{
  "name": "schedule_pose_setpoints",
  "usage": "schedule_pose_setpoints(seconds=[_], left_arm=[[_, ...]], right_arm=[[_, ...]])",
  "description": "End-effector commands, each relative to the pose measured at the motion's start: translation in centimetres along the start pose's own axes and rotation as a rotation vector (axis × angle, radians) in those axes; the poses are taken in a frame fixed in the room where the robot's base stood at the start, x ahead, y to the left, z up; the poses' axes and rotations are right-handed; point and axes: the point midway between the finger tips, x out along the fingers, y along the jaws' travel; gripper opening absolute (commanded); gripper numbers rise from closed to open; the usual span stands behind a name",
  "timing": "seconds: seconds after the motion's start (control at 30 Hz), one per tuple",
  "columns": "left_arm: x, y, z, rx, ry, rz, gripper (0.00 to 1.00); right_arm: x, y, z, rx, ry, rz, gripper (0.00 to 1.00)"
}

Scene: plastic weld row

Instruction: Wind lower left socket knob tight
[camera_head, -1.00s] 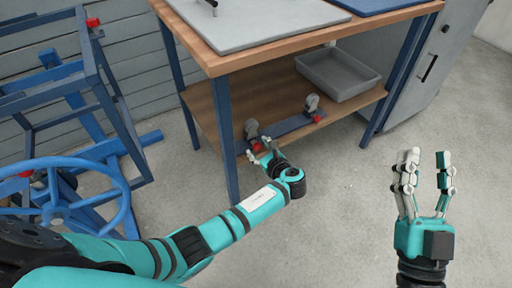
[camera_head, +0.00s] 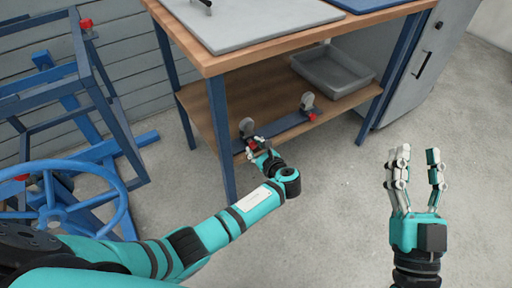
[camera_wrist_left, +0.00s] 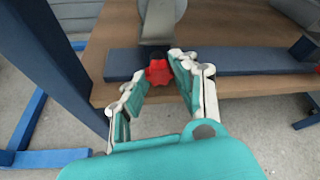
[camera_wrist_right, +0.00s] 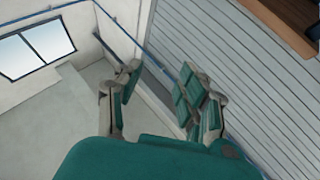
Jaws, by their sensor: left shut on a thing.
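The red socket knob (camera_wrist_left: 158,72) sits at the front of the left grey socket (camera_wrist_left: 162,18), at the left end of a blue bar on the lower shelf. In the left wrist view it lies between the fingertips of my left gripper (camera_wrist_left: 156,78), which is shut on it. In the head view my left gripper (camera_head: 256,147) reaches that knob from the front and partly covers it. My right gripper (camera_head: 416,156) is open and empty, raised over the floor at the right; its spread fingers also show in the right wrist view (camera_wrist_right: 160,72).
The blue bar (camera_head: 282,128) carries a second socket (camera_head: 307,101) with a red knob (camera_head: 311,116) at its right. A grey tray (camera_head: 365,76) stands behind on the shelf. A blue bench leg (camera_head: 222,140) rises close left of my gripper. A blue wheel (camera_head: 118,205) stands left.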

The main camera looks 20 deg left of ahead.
Motion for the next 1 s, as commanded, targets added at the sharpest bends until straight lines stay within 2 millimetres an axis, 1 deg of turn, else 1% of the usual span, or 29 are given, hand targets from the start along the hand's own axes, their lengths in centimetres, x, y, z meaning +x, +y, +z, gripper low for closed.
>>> schedule_pose_setpoints(seconds=[0.1, 0.2, 0.3, 0.4, 0.67, 0.7, 0.8, 0.87, 1.0], left_arm=[[0.0, 0.2, 0.2, -0.097, 0.0, -0.041, 0.0], [0.1, 0.2, 0.1, -0.19, -0.001, -0.079, 0.0], [0.1, 0.3, 0.0, -0.256, -0.001, -0.106, 0.0], [0.1, 0.2, 0.0, -0.286, 0.0, -0.118, 0.0], [0.1, 0.2, 0.1, -0.291, 0.0, -0.119, 0.0], [0.1, 0.2, 0.1, -0.29, 0.0, -0.119, 0.3], [0.1, 0.2, 0.1, -0.29, 0.0, -0.119, 0.43], [0.1, 0.2, 0.1, -0.289, 0.0, -0.119, 0.5], [0.1, 0.2, 0.0, -0.288, 0.0, -0.118, 0.5]], right_arm=[[0.0, 0.3, 1.9, -0.005, -0.124, 0.006, 0.4], [-0.2, 0.4, 2.7, -0.007, -0.162, 0.008, 0.4], [-0.2, 0.4, 2.5, -0.007, -0.149, 0.007, 0.4], [-0.2, 0.3, 2.4, -0.006, -0.14, 0.007, 0.4], [-0.2, 0.3, 2.3, -0.006, -0.138, 0.006, 0.4], [-0.2, 0.3, 2.3, -0.006, -0.138, 0.006, 0.4], [-0.2, 0.3, 2.3, -0.006, -0.138, 0.006, 0.4], [-0.2, 0.3, 2.3, -0.006, -0.138, 0.006, 0.4], [-0.2, 0.3, 2.3, -0.006, -0.137, 0.006, 0.4]])
